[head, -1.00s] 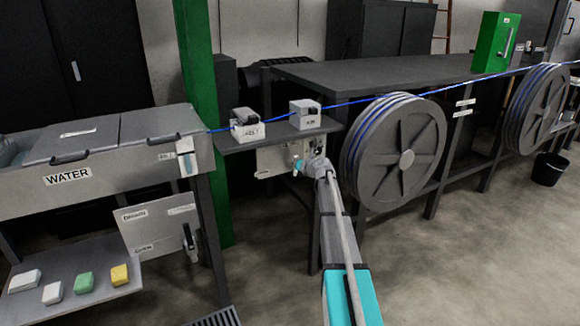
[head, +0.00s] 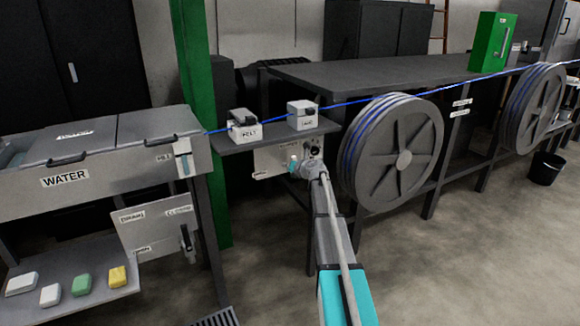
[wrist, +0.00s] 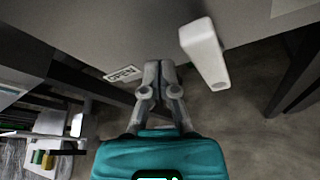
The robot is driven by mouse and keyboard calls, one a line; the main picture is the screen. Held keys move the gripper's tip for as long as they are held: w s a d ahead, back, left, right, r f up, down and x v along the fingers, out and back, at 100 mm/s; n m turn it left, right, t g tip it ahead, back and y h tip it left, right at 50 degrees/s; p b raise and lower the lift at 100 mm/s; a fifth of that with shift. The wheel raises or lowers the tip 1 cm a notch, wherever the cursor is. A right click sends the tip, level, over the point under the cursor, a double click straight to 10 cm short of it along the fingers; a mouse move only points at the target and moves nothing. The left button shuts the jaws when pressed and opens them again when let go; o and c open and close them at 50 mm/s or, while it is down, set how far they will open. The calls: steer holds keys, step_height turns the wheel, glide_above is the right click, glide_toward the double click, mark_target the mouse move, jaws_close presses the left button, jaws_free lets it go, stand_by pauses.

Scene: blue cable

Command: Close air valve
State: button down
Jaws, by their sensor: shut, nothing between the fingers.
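A grey panel (head: 270,160) hangs under the small shelf in the head view, with small labels and fittings too small to read. My gripper is in front of this panel, mostly hidden by my own wrist. In the wrist view my gripper (wrist: 160,72) has its two fingers shut together with nothing between them. A pale, block-like lever (wrist: 205,52) stands out from the grey surface just right of the fingertips, apart from them. A label reading OPEN (wrist: 122,73) lies left of the fingertips. I cannot tell for sure that this lever is the air valve.
The shelf (head: 225,146) above the panel carries two small boxes, and the blue cable (head: 350,101) runs past them. A large cable reel (head: 420,145) stands close to the right. A green post (head: 195,70) and the WATER trough (head: 110,178) are left.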

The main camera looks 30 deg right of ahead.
steer(key=s+d, duration=0.1)
steer(key=s, duration=0.8)
steer(key=shift+s+d, duration=0.15)
steer(key=shift+s, duration=0.05)
steer(key=shift+f, duration=0.1)
stand_by(0.4)
steer(key=s+a+f+n+g+y, duration=0.1)
steer(key=s+a+f+n+g, duration=0.25)
steer(key=a+n, duration=0.35)
steer(key=s+a+f+n+g, duration=0.2)
steer(key=s+a+n, duration=0.2)
steer(key=a+n, duration=0.3)
steer(key=s+a+f+n+g+y, duration=0.1)
steer(key=s+a+f+n+g, duration=0.2)
steer(key=a+n, duration=0.4)
steer(key=s+a+f+n+g+h, duration=0.25)
steer(key=s+a+n, duration=0.25)
steer(key=s+n, duration=0.55)
steer(key=s+a+f+n+g+h, duration=0.25)
steer(key=s+a+n, duration=0.25)
steer(key=s+n, duration=0.5)
step_height(320, 180, up, 20)
steer(key=m+p, duration=0.1)
steer(key=p, duration=1.8)
steer(key=shift+s+m+g+p, duration=0.15)
steer(key=shift+m+g+p, duration=0.2)
steer(key=shift+g, duration=0.1)
